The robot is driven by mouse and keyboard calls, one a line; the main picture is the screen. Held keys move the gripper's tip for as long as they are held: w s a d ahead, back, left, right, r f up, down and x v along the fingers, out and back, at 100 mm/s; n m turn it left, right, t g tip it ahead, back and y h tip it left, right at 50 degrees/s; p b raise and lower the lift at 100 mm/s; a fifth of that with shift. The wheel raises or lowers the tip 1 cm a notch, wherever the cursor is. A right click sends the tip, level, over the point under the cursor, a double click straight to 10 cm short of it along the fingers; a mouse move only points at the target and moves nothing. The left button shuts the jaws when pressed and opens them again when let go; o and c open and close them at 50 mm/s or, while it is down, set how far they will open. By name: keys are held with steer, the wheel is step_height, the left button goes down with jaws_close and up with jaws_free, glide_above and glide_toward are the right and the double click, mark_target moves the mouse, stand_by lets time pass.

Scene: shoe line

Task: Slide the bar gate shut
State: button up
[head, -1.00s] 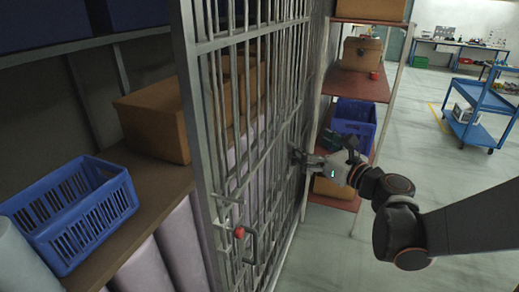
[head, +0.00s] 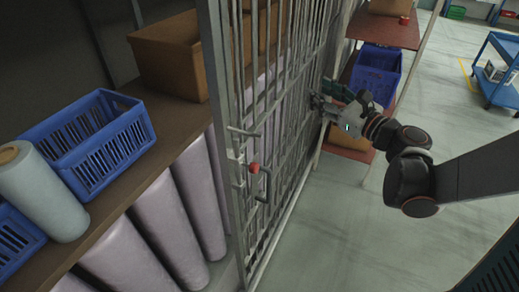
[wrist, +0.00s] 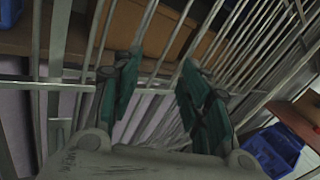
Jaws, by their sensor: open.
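The bar gate (head: 285,130) is a grey steel frame of upright bars standing in front of the shelving. Its near edge post is at the middle of the head view, and shelf space to the left of it is uncovered. A handle with a red knob (head: 254,168) sits near that edge. My gripper (head: 318,101) is at the bars, farther back along the gate than the handle. In the wrist view its two green fingers (wrist: 160,92) are apart, with bars beyond and between them. I cannot tell whether they touch a bar.
Behind the gate line, a shelf (head: 110,190) holds a blue crate (head: 95,145), a brown box (head: 165,60) and a pale roll (head: 45,190). Lilac rolls (head: 165,230) stand below. A rack with a blue bin (head: 376,72) is beyond my gripper.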

steer(key=a+f+n+g+y+b, duration=0.1)
steer(key=a+f+n+b, duration=0.1)
steer(key=f+n, duration=0.1)
steer(key=s+a+f+n+g+y+b, duration=0.1)
steer(key=a+f+n+y+b, duration=0.1)
steer(key=f+n, duration=0.2)
steer(key=a+f+n+g+y+b, duration=0.1)
steer(key=a+f+n+g+b, duration=0.1)
steer(key=f+n+b, duration=0.1)
steer(key=shift+s+a+f+n+y, duration=0.2)
steer(key=shift+f+n, duration=0.1)
steer(key=shift+f, duration=0.3)
steer(key=shift+s+a+f+n+y, duration=0.1)
steer(key=shift+s+f+n+y, duration=0.15)
steer(key=shift+f, duration=0.3)
jaws_close()
steer(key=n+g+y+b, duration=0.4)
steer(key=n+g+b, duration=0.25)
steer(key=n, duration=0.65)
glide_toward(244, 174)
steer(key=s+r, duration=0.3)
steer(key=r, duration=0.2)
steer(key=shift+h, duration=0.25)
steer(key=x, duration=0.3)
steer(key=b+x, duration=0.1)
steer(key=x, duration=0.2)
steer(key=b+x, duration=0.1)
steer(key=x, duration=0.3)
steer(key=shift+s+f, duration=0.25)
steer(key=shift+s, duration=0.05)
